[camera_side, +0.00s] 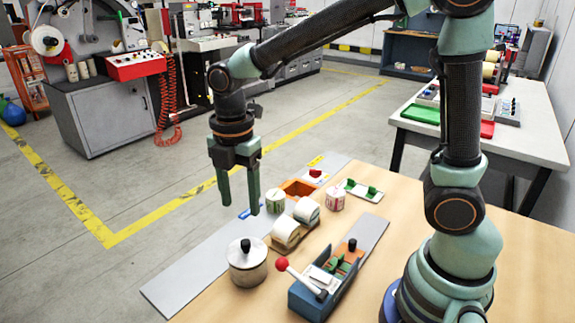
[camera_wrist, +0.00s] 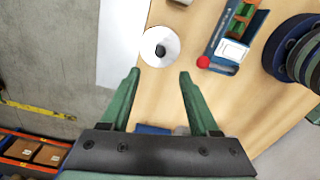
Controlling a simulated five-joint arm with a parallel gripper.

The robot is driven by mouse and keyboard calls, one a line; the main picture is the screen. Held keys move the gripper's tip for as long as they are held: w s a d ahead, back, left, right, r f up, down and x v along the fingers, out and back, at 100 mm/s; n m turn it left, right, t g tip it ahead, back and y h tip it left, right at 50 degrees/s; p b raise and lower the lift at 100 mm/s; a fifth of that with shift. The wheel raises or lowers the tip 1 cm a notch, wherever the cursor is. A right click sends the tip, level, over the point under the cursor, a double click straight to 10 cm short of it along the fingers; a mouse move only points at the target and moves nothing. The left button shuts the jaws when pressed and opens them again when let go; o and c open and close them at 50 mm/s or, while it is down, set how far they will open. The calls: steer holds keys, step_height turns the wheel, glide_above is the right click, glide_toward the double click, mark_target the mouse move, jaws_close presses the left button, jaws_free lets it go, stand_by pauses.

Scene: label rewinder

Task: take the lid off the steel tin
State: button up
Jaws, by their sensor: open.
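The steel tin (camera_side: 247,270) stands upright near the front edge of the wooden table. Its lid (camera_side: 246,252) sits on top and has a black knob (camera_side: 246,245). In the wrist view the lid (camera_wrist: 153,52) shows from above as a pale disc with the knob (camera_wrist: 160,50) in its middle. My gripper (camera_side: 238,210) points down, open and empty, above and behind the tin in the side view. In the wrist view the tin lies just beyond my fingertips (camera_wrist: 160,74), a little left of the middle. The lid hides the inside of the tin.
A blue device (camera_side: 325,285) with a red-knobbed lever (camera_side: 282,264) stands right of the tin. White label rolls (camera_side: 286,232) and an orange tray (camera_side: 298,188) lie behind it. A grey strip (camera_side: 190,280) along the table's left edge is mostly clear.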

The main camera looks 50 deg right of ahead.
mark_target(246, 241)
steer(key=f, duration=1)
steer(key=shift+d+f, duration=0.15)
steer(key=shift+d, duration=0.1)
jaws_close()
